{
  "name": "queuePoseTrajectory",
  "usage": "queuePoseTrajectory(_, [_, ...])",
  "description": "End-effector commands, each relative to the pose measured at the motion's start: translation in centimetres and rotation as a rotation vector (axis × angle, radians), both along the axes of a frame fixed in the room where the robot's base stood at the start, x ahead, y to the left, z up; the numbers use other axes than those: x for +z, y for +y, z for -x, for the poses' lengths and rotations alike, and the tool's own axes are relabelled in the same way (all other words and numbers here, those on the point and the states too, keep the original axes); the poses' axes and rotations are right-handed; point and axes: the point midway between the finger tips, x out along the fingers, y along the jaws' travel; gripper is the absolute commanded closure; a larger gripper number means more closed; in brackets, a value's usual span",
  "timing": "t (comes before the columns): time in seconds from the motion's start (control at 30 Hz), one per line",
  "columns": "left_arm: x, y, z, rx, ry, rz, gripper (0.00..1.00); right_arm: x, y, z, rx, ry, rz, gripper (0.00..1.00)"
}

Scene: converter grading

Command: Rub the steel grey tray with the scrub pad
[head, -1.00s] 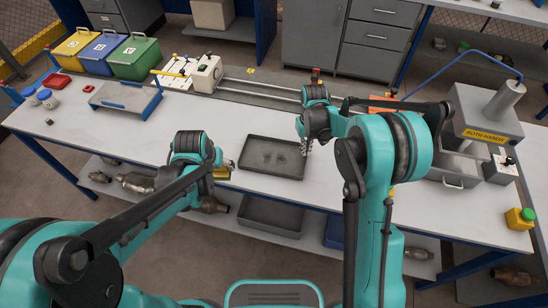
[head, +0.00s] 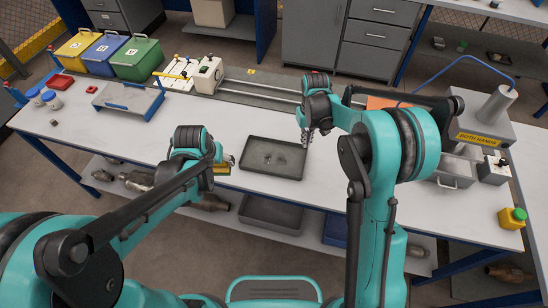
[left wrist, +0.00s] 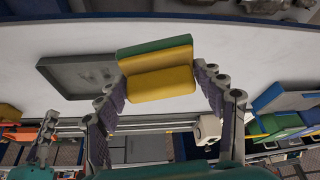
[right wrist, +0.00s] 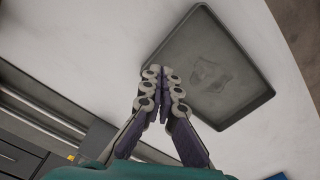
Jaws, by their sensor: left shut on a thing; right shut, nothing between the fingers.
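The steel grey tray (head: 290,172) lies flat on the white bench, with a darker blotchy patch on its floor. It also shows in the left wrist view (left wrist: 62,88) and the right wrist view (right wrist: 262,98). My left gripper (left wrist: 163,85) is shut on the scrub pad (left wrist: 160,84), a yellow block with a green layer. The pad shows partly in the head view (head: 222,168), just left of the tray; whether it touches the bench or tray I cannot tell. My right gripper (right wrist: 162,75) is shut and empty, beside the tray's edge in its wrist view.
A grey rack (head: 125,97) and yellow, blue and green bins (head: 137,60) stand at the left. Rails (head: 262,90) run behind the tray. Bench on the tray's left is mostly clear.

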Motion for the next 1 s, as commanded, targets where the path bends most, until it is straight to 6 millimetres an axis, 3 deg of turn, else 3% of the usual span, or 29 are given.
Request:
queuePoseTrajectory(0.17, [0.0, 0.0, 0.0, 0.000, 0.000, 0.000, 0.55, 1.1, 0.0, 0.0, 0.000, 0.000, 0.000, 1.00])
queuePoseTrajectory(0.6, [0.0, 0.0, 0.0, 0.000, 0.000, 0.000, 0.55, 9.9, 0.0, 0.0, 0.000, 0.000, 0.000, 1.00])
queuePoseTrajectory(0.8, [0.0, 0.0, 0.0, 0.000, 0.000, 0.000, 0.55, 11.8, 0.0, 0.0, 0.000, 0.000, 0.000, 1.00])
queuePoseTrajectory(1.0, [0.0, 0.0, 0.0, 0.000, 0.000, 0.000, 0.55, 12.0, 0.0, 0.0, 0.000, 0.000, 0.000, 1.00])
